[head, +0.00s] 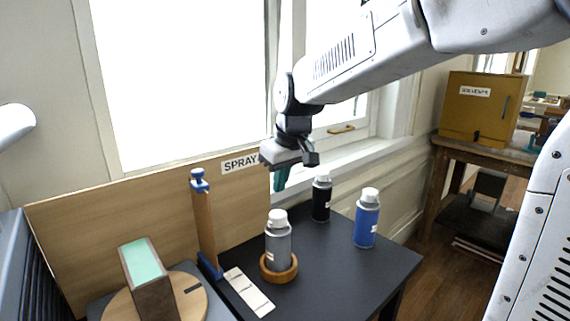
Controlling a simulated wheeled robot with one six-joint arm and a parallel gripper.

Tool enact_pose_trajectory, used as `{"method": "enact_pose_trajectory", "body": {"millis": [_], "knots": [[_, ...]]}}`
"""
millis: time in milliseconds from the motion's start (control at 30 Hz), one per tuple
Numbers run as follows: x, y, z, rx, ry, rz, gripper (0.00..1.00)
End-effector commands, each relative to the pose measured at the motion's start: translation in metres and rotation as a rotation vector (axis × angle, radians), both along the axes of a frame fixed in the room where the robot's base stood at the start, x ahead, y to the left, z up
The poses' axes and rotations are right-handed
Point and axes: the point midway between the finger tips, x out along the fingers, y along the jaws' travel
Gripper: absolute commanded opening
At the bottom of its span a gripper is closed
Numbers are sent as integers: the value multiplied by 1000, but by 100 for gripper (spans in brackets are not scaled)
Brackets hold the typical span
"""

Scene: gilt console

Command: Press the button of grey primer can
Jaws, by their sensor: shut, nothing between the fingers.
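The grey primer can (278,246) stands upright in a round wooden ring (279,272) on the dark table. Its white top (278,217) faces up and is uncovered. My gripper (281,180) is shut and empty. It hangs pointing down, and in the head view it appears just above the can's top, apart from it. How far behind or in front of the can it is, I cannot tell for sure.
A black can (321,201) and a blue can (366,222) stand to the right on the dark table (330,265). A wooden post with blue clamps (204,225) and a pale strip (248,291) are left of the grey can. A board labelled SPRAY (110,212) stands behind.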

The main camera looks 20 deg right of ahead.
Motion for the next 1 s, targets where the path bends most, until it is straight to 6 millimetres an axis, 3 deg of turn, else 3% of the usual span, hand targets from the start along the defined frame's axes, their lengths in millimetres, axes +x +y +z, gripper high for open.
{"method": "enact_pose_trajectory", "body": {"millis": [100,300,800,1000], "knots": [[5,2,-24,0,3,0,0],[5,2,-50,0,2,0,0],[5,2,-58,-1,0,0,0],[4,1,-78,-1,5,0,0]]}}
